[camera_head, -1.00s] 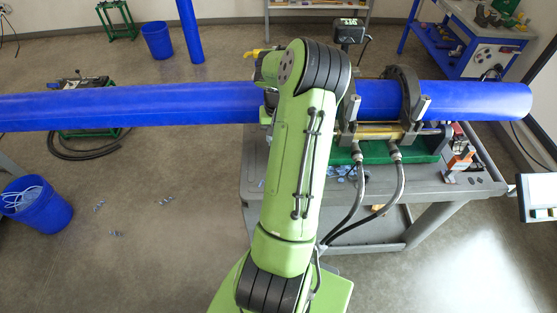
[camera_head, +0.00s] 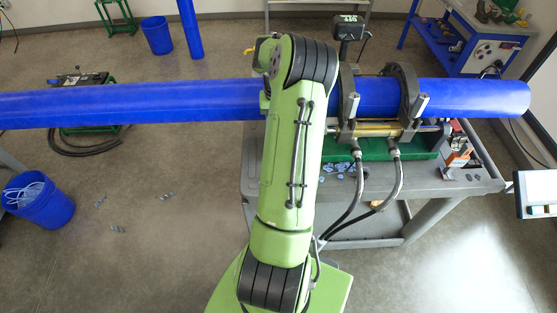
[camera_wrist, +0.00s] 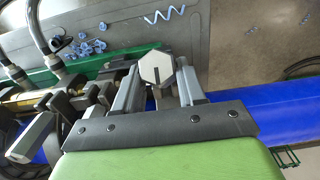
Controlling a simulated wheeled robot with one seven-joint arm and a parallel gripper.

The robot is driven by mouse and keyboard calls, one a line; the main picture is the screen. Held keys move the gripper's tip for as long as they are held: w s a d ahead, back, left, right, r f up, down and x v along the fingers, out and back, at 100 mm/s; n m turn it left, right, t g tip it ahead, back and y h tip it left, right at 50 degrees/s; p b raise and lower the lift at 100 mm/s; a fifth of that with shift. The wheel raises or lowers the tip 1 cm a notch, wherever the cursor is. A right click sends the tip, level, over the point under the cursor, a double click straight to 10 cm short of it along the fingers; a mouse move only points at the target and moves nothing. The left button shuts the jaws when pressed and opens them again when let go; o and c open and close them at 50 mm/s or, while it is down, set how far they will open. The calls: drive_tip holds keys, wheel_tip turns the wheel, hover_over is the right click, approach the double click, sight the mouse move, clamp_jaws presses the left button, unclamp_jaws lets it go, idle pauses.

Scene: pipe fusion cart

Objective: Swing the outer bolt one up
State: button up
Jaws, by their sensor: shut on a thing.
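In the wrist view a pale grey hexagonal bolt end (camera_wrist: 157,69) with a dark slot shows between the two grey fingers of my gripper (camera_wrist: 158,82). My gripper is shut on this bolt, beside the blue pipe. A second hexagonal bolt (camera_wrist: 32,138) sticks out at the lower left, apart from my gripper. In the head view my green arm hides my gripper and the bolt it holds. Two grey clamp bolts (camera_head: 357,106) and (camera_head: 419,105) stand out in front of the pipe on the right clamps.
The long blue pipe (camera_head: 120,108) runs across the head view through the clamp rings (camera_head: 411,88). Black hoses (camera_head: 354,190) hang in front of the grey cart (camera_head: 462,184). Blue shavings (camera_wrist: 85,48) lie on the cart. The floor at left is mostly clear.

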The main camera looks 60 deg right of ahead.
drive_tip(key=shift+w+d+r, duration=0.25)
drive_tip(key=shift+d+r, duration=0.05)
drive_tip(key=shift+d, duration=0.2)
drive_tip(key=shift+w+d+r, duration=0.2)
drive_tip(key=shift+d+r, duration=0.05)
drive_tip(key=shift+d, duration=0.2)
drive_tip(key=shift+w+d+r, duration=0.3)
drive_tip(key=shift+w+d, duration=0.1)
drive_tip(key=shift+d, duration=0.35)
drive_tip(key=shift+w+d+r, duration=0.1)
drive_tip(key=shift+w+d, duration=0.05)
drive_tip(key=shift+d, duration=0.2)
drive_tip(key=shift+w+d+r, duration=0.1)
drive_tip(key=shift+w+d, duration=0.2)
drive_tip(key=shift+d, duration=0.3)
drive_tip(key=shift+w+d+r, duration=0.1)
drive_tip(key=shift+w+d, duration=0.2)
drive_tip(key=shift+d, duration=0.3)
drive_tip(key=shift+c, duration=0.4)
drive_tip(key=shift+w+d+f, duration=0.1)
drive_tip(key=shift+w+d, duration=0.2)
drive_tip(key=shift+d, duration=0.3)
drive_tip(key=shift+w+d+f, duration=0.1)
drive_tip(key=shift+w+d, duration=0.2)
drive_tip(key=shift+d, duration=0.25)
